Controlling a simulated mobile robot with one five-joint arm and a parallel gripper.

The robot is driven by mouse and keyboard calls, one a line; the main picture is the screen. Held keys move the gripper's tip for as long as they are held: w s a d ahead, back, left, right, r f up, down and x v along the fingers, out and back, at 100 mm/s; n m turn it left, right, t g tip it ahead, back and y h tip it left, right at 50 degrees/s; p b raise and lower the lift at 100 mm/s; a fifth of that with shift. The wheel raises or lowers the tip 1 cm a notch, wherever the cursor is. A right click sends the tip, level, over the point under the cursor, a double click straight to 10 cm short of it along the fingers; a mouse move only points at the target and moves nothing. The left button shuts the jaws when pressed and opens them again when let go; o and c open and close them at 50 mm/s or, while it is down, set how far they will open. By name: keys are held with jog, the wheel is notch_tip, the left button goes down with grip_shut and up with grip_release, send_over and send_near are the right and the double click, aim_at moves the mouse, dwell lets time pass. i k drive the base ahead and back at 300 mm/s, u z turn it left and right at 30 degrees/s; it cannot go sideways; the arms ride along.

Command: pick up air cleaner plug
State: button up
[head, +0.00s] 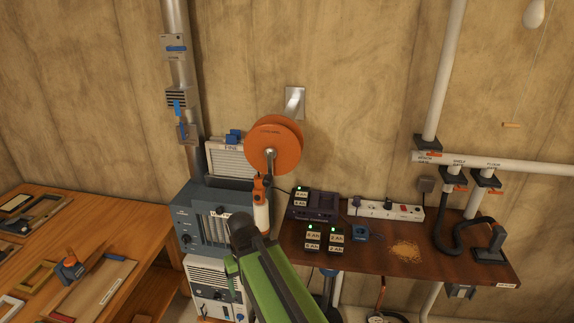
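A white power strip (404,210) lies at the back of the dark brown bench, with a purple plug-like piece (357,202) at its left end and a dark one with a red part (388,206) near its middle. I cannot tell which, if either, is the air cleaner plug. A grey-blue box unit with a louvred front (205,228) stands left of the bench. My green arm reaches up from the bottom middle. Its dark end, my gripper (241,222), is in front of this unit, left of the strip. Its fingers cannot be made out.
An orange reel (273,145) is on the wall, with an orange and white bottle-like thing (261,210) below. A charger (312,204), battery packs (325,237), a blue piece (361,232), shavings (405,251) and a black hose (447,238) crowd the bench. A wooden workbench (125,235) stands left.

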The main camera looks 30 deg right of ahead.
aim_at(387, 206)
jog(key=z, duration=1.45)
